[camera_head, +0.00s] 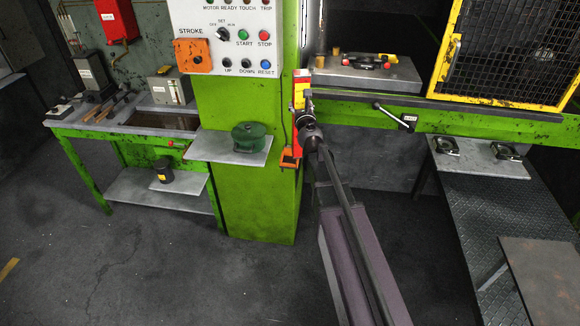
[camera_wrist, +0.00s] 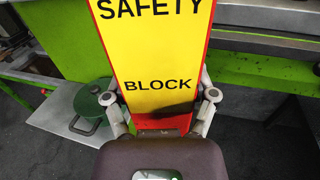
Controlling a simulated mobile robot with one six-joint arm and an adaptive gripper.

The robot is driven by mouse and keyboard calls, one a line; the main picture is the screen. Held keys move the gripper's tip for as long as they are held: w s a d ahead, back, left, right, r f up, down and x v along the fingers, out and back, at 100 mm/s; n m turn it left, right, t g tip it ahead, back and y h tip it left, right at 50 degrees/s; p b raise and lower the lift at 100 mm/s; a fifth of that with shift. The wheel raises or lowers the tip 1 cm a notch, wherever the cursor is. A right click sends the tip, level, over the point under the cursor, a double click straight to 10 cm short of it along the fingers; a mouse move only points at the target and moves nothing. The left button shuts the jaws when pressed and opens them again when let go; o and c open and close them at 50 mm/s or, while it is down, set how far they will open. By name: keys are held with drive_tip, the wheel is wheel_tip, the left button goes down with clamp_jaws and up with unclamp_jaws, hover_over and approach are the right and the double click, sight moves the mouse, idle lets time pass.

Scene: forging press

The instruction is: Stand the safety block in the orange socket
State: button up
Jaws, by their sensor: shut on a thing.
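The safety block (camera_head: 301,92) is a red and yellow bar beside the green column in the head view. It looks upright. In the wrist view the block (camera_wrist: 158,50) fills the middle, its yellow face reading SAFETY BLOCK, with red edges and a dark smear low down. My gripper (camera_head: 305,105) is shut on the block, a finger on each side in the wrist view. The orange socket (camera_head: 289,160) shows on the column's right edge, just below the block's lower end. I cannot tell whether the block touches it or stands in it. The socket is hidden in the wrist view.
The press bed (camera_head: 370,75), a lever (camera_head: 395,116) and a yellow mesh guard (camera_head: 515,50) lie to the right. The floor at left is clear.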

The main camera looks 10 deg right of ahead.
wheel_tip(320, 180, down, 9)
drive_tip(key=s+d+m+h+b, duration=0.1)
drive_tip(key=s+m+h+b, duration=0.1)
drive_tip(key=h+b, duration=0.3)
drive_tip(key=shift+s+f+m+g+b, duration=0.2)
drive_tip(key=shift+s+m+g+b, duration=0.3)
drive_tip(key=shift+b, duration=1.25)
drive_tip(key=shift+w, duration=0.3)
drive_tip(key=w+a+f+b, duration=0.1)
drive_tip(key=w+a, duration=0.1)
drive_tip(key=w, duration=1.2)
drive_tip(key=shift+w+a+f, duration=0.15)
drive_tip(key=shift+w+a+f+b, duration=0.1)
drive_tip(key=shift+w+f+b, duration=0.1)
drive_tip(key=shift+f+b, duration=0.45)
drive_tip(key=shift+w+d+f+b, duration=0.1)
drive_tip(key=shift+w+f+b, duration=0.15)
drive_tip(key=shift+f+b, duration=0.4)
drive_tip(key=shift+w+a+f+b, duration=0.1)
drive_tip(key=shift+w+f+b, duration=0.1)
drive_tip(key=shift+f+b, duration=0.45)
